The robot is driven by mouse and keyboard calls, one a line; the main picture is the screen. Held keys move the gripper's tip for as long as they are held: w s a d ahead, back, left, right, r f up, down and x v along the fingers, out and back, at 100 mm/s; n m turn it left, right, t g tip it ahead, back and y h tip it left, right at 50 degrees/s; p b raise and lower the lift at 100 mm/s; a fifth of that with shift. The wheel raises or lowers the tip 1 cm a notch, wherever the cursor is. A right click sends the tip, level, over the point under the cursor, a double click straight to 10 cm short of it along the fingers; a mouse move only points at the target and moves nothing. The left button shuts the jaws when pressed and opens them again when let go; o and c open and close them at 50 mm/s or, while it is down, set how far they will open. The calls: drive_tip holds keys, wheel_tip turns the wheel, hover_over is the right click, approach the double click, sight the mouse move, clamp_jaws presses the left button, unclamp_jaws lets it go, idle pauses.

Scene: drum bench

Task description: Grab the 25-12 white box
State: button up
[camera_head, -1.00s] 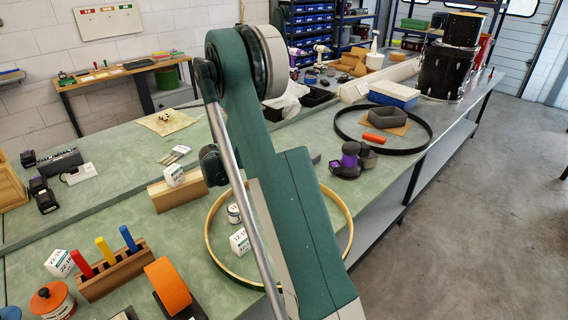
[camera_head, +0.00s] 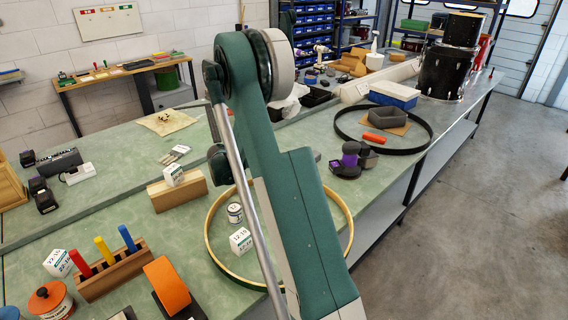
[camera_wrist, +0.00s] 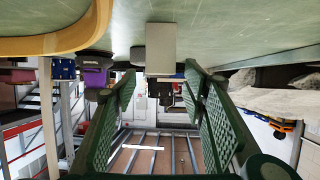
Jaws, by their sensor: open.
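My gripper (camera_wrist: 160,88) is open and empty in the wrist view, its two green ribbed fingers apart; the arm hides it in the head view. Beyond the fingertips, between them in the picture, is a plain pale box (camera_wrist: 160,46) at the bench edge, with no readable label. In the head view, one white labelled box (camera_head: 58,263) sits at the lower left, another (camera_head: 173,175) is at a wooden block, and a third (camera_head: 240,241) lies inside a wooden hoop. I cannot tell which box reads 25-12.
The wooden hoop (camera_head: 211,252) lies around a small tin (camera_head: 235,213). A peg rack (camera_head: 112,270) stands at the lower left. A purple-and-dark object (camera_head: 350,160) and a black hoop (camera_head: 430,136) are right of my arm. Green bench surface is clear between several objects.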

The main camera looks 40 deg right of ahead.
drive_tip(key=shift+b+x, duration=0.5)
drive_tip(key=shift+x, duration=1.7)
drive_tip(key=shift+f, duration=0.1)
drive_tip(key=c, duration=1)
